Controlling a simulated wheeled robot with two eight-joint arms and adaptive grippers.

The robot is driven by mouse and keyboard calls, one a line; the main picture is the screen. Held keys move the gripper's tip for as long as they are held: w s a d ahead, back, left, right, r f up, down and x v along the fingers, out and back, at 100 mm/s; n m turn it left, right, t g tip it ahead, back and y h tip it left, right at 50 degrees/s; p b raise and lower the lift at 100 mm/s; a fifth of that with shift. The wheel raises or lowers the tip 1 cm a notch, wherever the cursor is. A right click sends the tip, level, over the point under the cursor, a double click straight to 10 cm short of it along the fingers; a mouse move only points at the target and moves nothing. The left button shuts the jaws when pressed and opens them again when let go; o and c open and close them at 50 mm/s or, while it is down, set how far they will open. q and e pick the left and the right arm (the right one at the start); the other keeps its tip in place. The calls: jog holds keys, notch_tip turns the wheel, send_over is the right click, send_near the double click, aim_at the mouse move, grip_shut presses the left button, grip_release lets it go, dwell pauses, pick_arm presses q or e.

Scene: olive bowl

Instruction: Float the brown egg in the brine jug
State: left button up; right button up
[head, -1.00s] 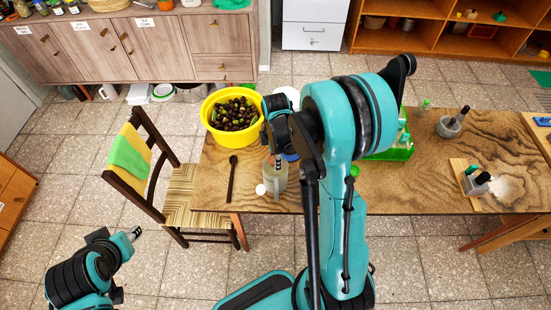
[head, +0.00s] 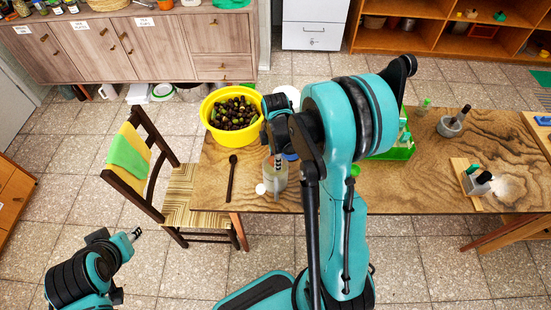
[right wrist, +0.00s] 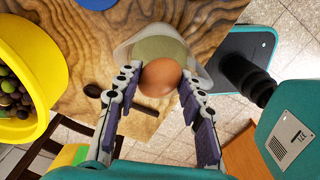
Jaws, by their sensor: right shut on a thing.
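The brown egg (right wrist: 161,77) sits between the fingertips of my right gripper (right wrist: 159,82), which is shut on it. Behind the egg in the right wrist view is the brine jug (right wrist: 157,46), see-through with a pale rim and greenish inside. The egg overlaps the jug in that view; I cannot tell how high it is above the brine. In the head view the jug (head: 275,182) stands near the table's front edge, with my right gripper (head: 278,163) over it; the egg is hidden there. My left gripper (head: 135,234) is far off at lower left, its fingers too small to read.
A yellow bowl of olives (head: 229,120) stands left of the jug, a dark spoon (head: 232,178) below it. A small white round thing (head: 260,189) lies beside the jug. A green crate (head: 400,151) and a mortar (head: 450,125) are to the right. A chair (head: 152,175) stands at left.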

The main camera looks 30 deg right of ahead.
jog(key=shift+f+b, duration=1.1)
jog(key=shift+f, duration=0.1)
dwell(0.5)
jog(key=o, duration=0.8)
jog(key=shift+o, duration=0.2)
notch_tip(320, 180, up, 12)
jog(key=shift+r, duration=0.1)
dwell(1.4)
jog(key=s+a+r+m+t+b, duration=0.1)
jog(key=s+a+r+m+t, duration=0.1)
jog(key=s+a+m+t, duration=0.5)
jog(key=s+a+m, duration=0.3)
jog(key=s+m, duration=0.1)
jog(key=m, duration=0.3)
jog(key=shift+a+r+m+b, duration=0.2)
jog(key=shift+a+m+b, duration=0.1)
jog(key=shift+m, duration=0.1)
